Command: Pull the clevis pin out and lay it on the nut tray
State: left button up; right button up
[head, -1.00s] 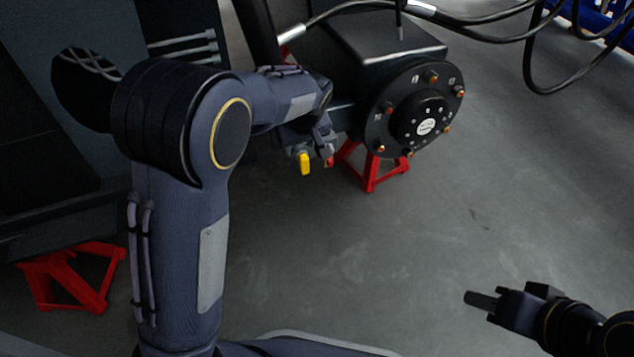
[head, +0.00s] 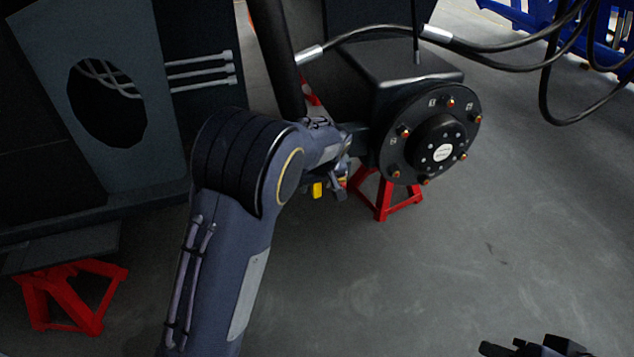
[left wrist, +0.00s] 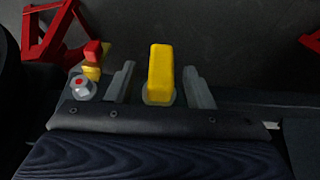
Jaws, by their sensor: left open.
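A yellow block-shaped handle (left wrist: 160,72) stands between the two fingers of my left gripper (left wrist: 158,86) in the left wrist view. The fingers are open, with a gap on each side of it. In the head view the yellow handle (head: 317,189) shows below my left gripper (head: 334,188), left of the black wheel hub (head: 443,152). I cannot tell whether this handle belongs to the clevis pin; no bare pin shaft shows. My right gripper (head: 515,347) is cut off at the bottom edge, so its jaws are unclear. I cannot make out the nut tray.
A red and yellow piece (left wrist: 93,60) and a round nut-like part (left wrist: 82,89) sit left of my fingers. Red stands (head: 384,198) (head: 68,295) support the chassis (head: 120,195). Hoses (head: 480,47) hang above the hub. The floor at right is clear.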

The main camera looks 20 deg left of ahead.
pick_arm(q)
jog(key=shift+r, duration=0.1)
grip_shut()
jog(key=s+d, duration=0.5)
jog(key=s, duration=0.2)
jog(key=shift+s, duration=0.35)
dwell(1.1)
dwell(0.6)
jog(key=s+a+r+m+h+p, duration=0.3)
jog(key=s+a+m+p, duration=0.15)
jog(key=a+m, duration=0.3)
jog(key=w+r+p+v, duration=0.1)
jog(key=w+p+v, duration=0.2)
jog(key=p+v, duration=1)
jog(key=w+d+r+p+v, duration=0.1)
jog(key=w+p+v, duration=0.2)
jog(key=p+v, duration=1.1)
jog(key=p, duration=0.8)
jog(key=shift+a+r+n+t+p, duration=0.2)
jog(key=shift+r+n+t+p, duration=0.05)
jog(key=shift+n+t+p, duration=0.15)
